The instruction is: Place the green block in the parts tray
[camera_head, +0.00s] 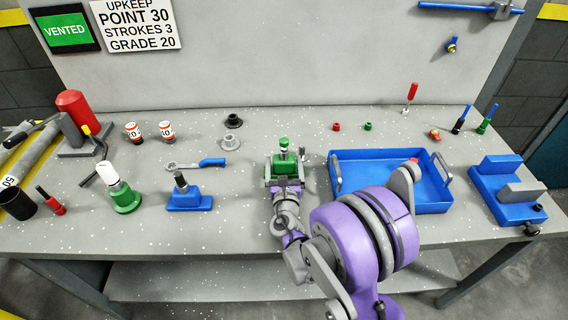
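The green block (284,168) stands on the middle of the bench, with a grey post and a green knob on top. My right gripper (285,182) is at its near side, with its fingers close around the block. The picture is too small to show whether they press on it. The blue parts tray (432,196) with metal handles lies to the right of the block. It looks empty where its floor shows. My purple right arm hides the tray's near left part. My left gripper is not in view.
A blue block with a dark post (188,200) and a blue-handled wrench (195,164) lie left of the gripper. A blue vise-like fixture (507,205) stands right of the tray. A small red part (336,127) and green part (368,127) sit behind the tray.

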